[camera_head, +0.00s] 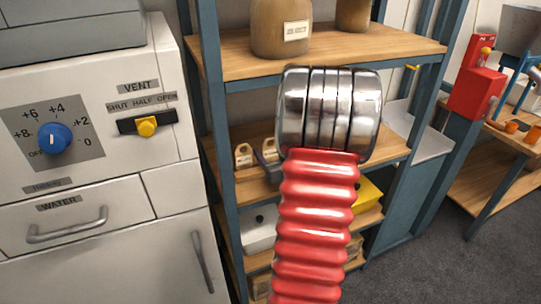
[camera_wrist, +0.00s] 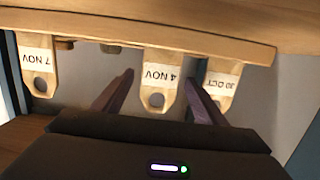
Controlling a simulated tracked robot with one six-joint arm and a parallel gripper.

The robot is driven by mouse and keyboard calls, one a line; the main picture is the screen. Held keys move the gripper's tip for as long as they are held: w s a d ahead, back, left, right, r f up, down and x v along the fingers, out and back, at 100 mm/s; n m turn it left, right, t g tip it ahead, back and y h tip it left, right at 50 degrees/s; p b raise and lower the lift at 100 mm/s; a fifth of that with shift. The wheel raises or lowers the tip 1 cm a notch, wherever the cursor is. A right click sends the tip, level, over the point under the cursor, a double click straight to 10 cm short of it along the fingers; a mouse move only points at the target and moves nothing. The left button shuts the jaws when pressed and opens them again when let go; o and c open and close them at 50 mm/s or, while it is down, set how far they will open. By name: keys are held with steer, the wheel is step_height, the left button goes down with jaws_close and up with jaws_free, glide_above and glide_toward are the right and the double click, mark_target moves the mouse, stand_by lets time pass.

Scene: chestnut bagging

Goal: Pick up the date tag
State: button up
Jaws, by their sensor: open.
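Three wooden date tags with white labels and a hole show in the wrist view, with upside-down lettering: the 7 NOV tag (camera_wrist: 38,62), the 4 NOV tag (camera_wrist: 158,76) and the 30 OCT tag (camera_wrist: 222,86). My gripper (camera_wrist: 158,82) is open, with one dark finger on each side of the 4 NOV tag. The right finger lies between it and the 30 OCT tag. I cannot tell whether either finger touches a tag. In the head view, two tags (camera_head: 244,157) show at the middle shelf; my red arm hides much there.
The tags are at a wooden shelf (camera_wrist: 210,38). In the head view, a blue-framed rack (camera_head: 213,110) holds jars (camera_head: 280,25) above and a yellow bin (camera_head: 368,195) below. A white machine (camera_head: 100,240) stands left; a red device (camera_head: 475,80) stands right.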

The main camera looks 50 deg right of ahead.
steer(key=shift+x, duration=2.6)
steer(key=shift+c, duration=0.6)
steer(key=c, duration=0.9)
steer(key=shift+o, duration=0.2)
steer(key=shift+r, duration=0.15)
